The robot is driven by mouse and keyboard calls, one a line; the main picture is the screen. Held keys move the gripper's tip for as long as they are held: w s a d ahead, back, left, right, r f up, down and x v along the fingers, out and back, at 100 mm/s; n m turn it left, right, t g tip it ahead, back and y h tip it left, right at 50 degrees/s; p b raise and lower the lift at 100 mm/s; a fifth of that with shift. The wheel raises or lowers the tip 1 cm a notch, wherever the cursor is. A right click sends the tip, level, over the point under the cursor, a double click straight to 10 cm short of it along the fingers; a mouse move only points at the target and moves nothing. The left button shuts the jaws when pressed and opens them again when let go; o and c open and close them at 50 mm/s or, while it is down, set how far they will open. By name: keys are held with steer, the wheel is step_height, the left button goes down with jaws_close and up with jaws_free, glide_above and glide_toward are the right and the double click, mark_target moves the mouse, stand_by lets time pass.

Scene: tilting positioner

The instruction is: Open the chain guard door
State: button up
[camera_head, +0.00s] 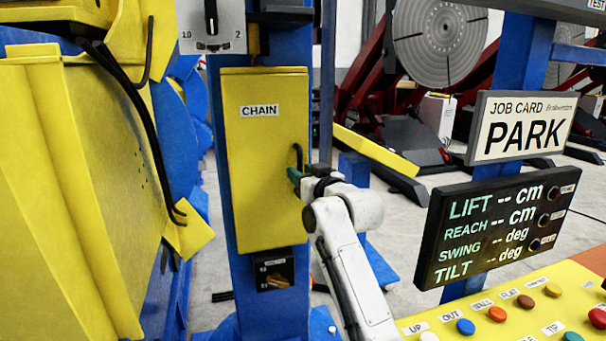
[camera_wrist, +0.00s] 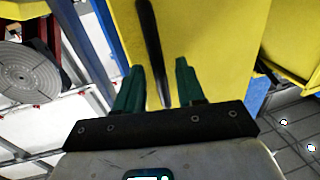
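The chain guard door (camera_head: 262,190) is a yellow panel labelled CHAIN on a blue column, and it looks shut. Its black handle (camera_head: 298,154) is a vertical bar near the door's right edge. My gripper (camera_head: 294,176) is at the handle's lower part, coming from the lower right. In the wrist view, the dark handle (camera_wrist: 150,40) runs between the two green fingers of my gripper (camera_wrist: 158,66). The fingers are apart, with yellow door (camera_wrist: 215,35) visible on both sides of the bar. The handle's lower end is partly hidden by my gripper in the head view.
A selector switch box (camera_head: 272,272) sits below the door, and a grey dial panel (camera_head: 212,22) above it. A large yellow machine body (camera_head: 75,190) stands at left. A dark readout board (camera_head: 490,232), a PARK sign (camera_head: 525,128) and a yellow button panel (camera_head: 520,315) are at right.

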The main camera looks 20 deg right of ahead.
jaws_close()
stand_by(0.3)
stand_by(0.3)
